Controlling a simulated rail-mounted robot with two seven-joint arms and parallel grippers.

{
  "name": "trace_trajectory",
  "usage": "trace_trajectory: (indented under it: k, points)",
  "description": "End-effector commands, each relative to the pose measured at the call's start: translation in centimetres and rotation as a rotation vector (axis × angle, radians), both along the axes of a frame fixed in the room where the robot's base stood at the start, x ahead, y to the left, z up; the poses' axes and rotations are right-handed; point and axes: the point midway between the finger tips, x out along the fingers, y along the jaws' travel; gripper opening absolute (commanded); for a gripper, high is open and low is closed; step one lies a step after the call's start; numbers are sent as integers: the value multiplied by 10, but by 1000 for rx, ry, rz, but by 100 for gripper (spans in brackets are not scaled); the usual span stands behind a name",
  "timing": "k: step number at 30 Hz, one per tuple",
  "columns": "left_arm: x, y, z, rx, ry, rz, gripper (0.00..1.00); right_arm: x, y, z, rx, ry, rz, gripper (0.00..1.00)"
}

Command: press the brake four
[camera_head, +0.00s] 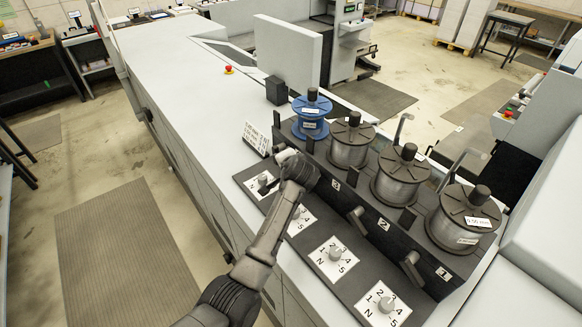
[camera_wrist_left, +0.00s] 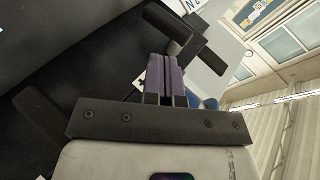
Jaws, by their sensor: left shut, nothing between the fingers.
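A black panel carries wire spools with numbered brake levers along its front. The levers by labels 1 (camera_head: 412,268) and 2 (camera_head: 357,220) show clearly. Brake four, at the far end by the blue spool (camera_head: 311,122), is largely hidden behind my left gripper (camera_head: 281,147), and its label is not readable. In the left wrist view my purple fingers (camera_wrist_left: 166,68) are shut and empty. A dark lever-like bar (camera_wrist_left: 166,24) lies just beyond their tips; I cannot tell whether they touch. My right gripper is not in view.
Grey spools (camera_head: 401,178) stand close beside the arm. Numbered dials (camera_head: 334,254) lie on the ledge below the levers. A small white sign (camera_head: 257,139) stands left of the gripper. The long white machine top (camera_head: 190,75) beyond is mostly clear.

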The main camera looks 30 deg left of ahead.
Motion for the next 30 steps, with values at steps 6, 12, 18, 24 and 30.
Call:
trace_trajectory:
  k: [6,12,18,24,30]
  points:
    - [-24,-23,20,0,-3,1,0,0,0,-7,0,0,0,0]
    - [-40,-38,34,0,-2,0,0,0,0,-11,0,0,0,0]
    - [-48,-45,41,0,-1,1,0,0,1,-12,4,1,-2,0]
    - [-50,-47,43,1,0,1,0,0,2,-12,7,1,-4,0]
    - [-50,-47,43,1,0,1,0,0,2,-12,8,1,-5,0]
